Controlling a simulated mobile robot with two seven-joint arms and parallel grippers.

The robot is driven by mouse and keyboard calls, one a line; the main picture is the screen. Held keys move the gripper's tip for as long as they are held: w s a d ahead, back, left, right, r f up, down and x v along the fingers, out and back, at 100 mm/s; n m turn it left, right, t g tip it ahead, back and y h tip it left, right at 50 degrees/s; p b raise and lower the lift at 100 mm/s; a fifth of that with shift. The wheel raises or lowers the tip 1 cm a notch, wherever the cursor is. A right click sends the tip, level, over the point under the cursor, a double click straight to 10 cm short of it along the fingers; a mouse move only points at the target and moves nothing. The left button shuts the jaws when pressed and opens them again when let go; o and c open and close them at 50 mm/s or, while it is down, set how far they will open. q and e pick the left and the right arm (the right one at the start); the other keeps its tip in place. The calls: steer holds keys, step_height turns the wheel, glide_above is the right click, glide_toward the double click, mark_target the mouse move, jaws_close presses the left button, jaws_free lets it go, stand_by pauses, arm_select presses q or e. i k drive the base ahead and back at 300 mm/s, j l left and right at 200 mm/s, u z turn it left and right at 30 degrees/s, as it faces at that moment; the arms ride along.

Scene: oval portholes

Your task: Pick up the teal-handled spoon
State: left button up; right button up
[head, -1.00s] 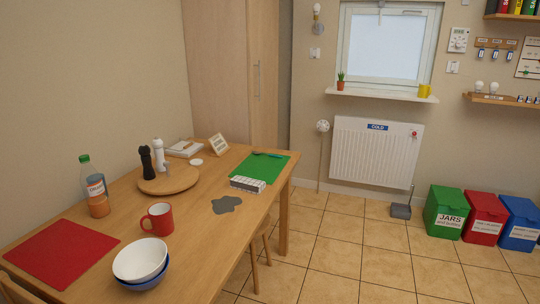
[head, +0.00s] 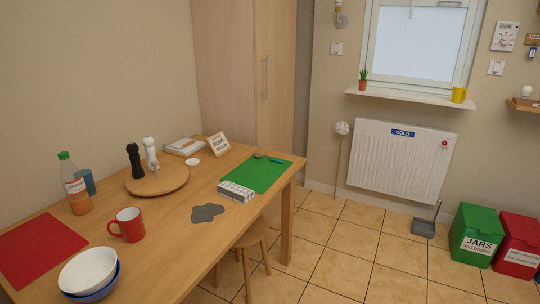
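A small thin utensil with a teal part (head: 274,160) lies near the far edge of the green mat (head: 245,178) on the wooden table. It is too small here to tell its bowl end or whether it is one piece or two. Nothing covers it. Neither of my grippers is in view.
On the table (head: 172,221) are a white checked box (head: 236,192) by the green mat's near edge, a grey flat patch (head: 207,213), a red mug (head: 128,225), stacked bowls (head: 88,270) and a round board (head: 157,181) with two mills. A stool (head: 250,238) stands at the table's right side.

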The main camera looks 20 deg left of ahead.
mark_target(255, 154)
steer(key=i+l, duration=0.15)
steer(key=i, duration=0.2)
steer(key=i+l+u, duration=0.1)
steer(key=i, duration=0.3)
steer(key=i+l+u, duration=0.1)
steer(key=i+l, duration=0.2)
steer(key=i, duration=0.05)
